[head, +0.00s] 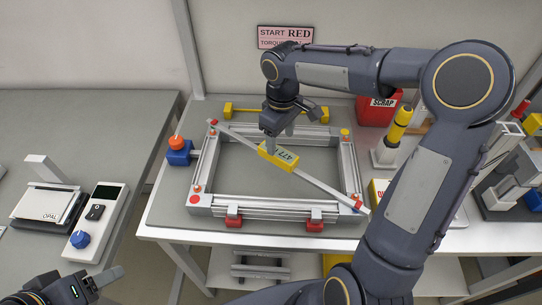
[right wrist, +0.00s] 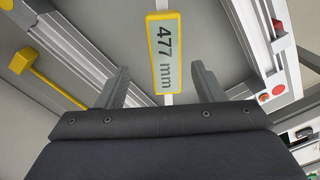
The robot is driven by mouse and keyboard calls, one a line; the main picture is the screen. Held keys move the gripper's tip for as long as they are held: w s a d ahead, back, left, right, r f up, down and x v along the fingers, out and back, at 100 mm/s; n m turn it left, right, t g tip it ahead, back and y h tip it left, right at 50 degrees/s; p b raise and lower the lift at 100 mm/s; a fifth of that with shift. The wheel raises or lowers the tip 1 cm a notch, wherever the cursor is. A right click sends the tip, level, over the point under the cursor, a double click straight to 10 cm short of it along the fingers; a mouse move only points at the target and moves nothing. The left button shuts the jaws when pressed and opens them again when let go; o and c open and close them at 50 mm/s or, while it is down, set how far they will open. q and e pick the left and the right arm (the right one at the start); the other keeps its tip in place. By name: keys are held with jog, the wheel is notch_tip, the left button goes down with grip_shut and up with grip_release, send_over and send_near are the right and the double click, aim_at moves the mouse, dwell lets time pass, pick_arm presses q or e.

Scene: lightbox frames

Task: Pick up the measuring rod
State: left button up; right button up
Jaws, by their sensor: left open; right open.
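The measuring rod (head: 325,187) is a thin silver bar with a yellow display block (head: 279,157) reading 477 mm. It lies diagonally across a rectangular aluminium frame (head: 270,205), from the upper left corner to the lower right. My right gripper (head: 280,130) is open and points down just above the block. In the right wrist view, the block (right wrist: 166,45) shows between and ahead of the two open fingers (right wrist: 160,72), and no grip on it is visible. My left gripper (head: 108,279) is open and empty at the lower left, far from the rod.
A blue clamp with an orange knob (head: 178,152) stands left of the frame. A yellow bar (head: 268,112) lies behind it. A red SCRAP bin (head: 378,110) and a yellow-handled tool (head: 399,125) stand right. A left table holds a scale (head: 47,205) and a control box (head: 98,215).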

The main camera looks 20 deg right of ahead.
aim_at(278, 151)
jog(key=f, duration=0.5)
jog(key=shift+s+a+f+p, duration=0.15)
jog(key=shift+a+f+p, duration=0.2)
jog(key=shift+f+p, duration=0.05)
grip_shut()
jog(key=shift+r, duration=0.15)
